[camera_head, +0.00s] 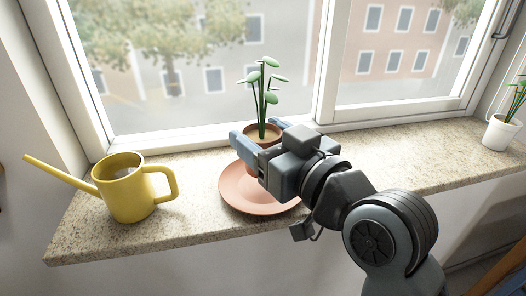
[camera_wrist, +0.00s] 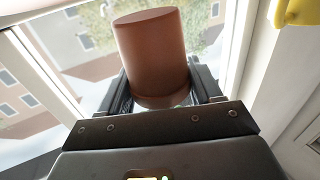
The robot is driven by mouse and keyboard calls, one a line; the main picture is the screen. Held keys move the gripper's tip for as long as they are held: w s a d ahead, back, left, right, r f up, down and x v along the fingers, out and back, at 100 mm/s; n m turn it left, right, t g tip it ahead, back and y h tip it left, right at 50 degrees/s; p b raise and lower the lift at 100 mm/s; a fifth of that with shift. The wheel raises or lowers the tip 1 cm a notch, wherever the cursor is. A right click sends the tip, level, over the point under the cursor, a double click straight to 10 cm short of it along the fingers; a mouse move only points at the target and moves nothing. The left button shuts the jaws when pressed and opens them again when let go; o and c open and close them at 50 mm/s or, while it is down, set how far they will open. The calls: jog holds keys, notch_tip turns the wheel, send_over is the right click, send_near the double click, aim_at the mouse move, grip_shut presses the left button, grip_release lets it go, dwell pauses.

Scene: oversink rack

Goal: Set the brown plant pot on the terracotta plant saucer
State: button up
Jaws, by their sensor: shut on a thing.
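The brown plant pot (camera_head: 256,132) holds a green leafy plant and stands upright in my gripper (camera_head: 259,145). In the wrist view the pot (camera_wrist: 152,45) sits between the two fingers of my gripper (camera_wrist: 163,88), its plain base showing. The terracotta plant saucer (camera_head: 238,194) lies on the stone windowsill below the pot in the head view. My gripper hides the pot's lower part and some of the saucer, so I cannot tell whether they touch. The saucer cannot be made out in the wrist view.
A yellow watering can (camera_head: 128,196) stands left of the saucer, its handle towards it. A white pot with a plant (camera_head: 500,133) stands at the far right of the sill (camera_head: 420,160). The window is close behind. The sill right of my gripper is clear.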

jog(key=shift+f, duration=1.5)
jog(key=shift+f, duration=0.1)
jog(key=shift+f, duration=0.15)
jog(key=o, duration=1.2)
jog(key=shift+r, duration=0.2)
jog(key=b+v, duration=0.2)
jog(key=v, duration=1)
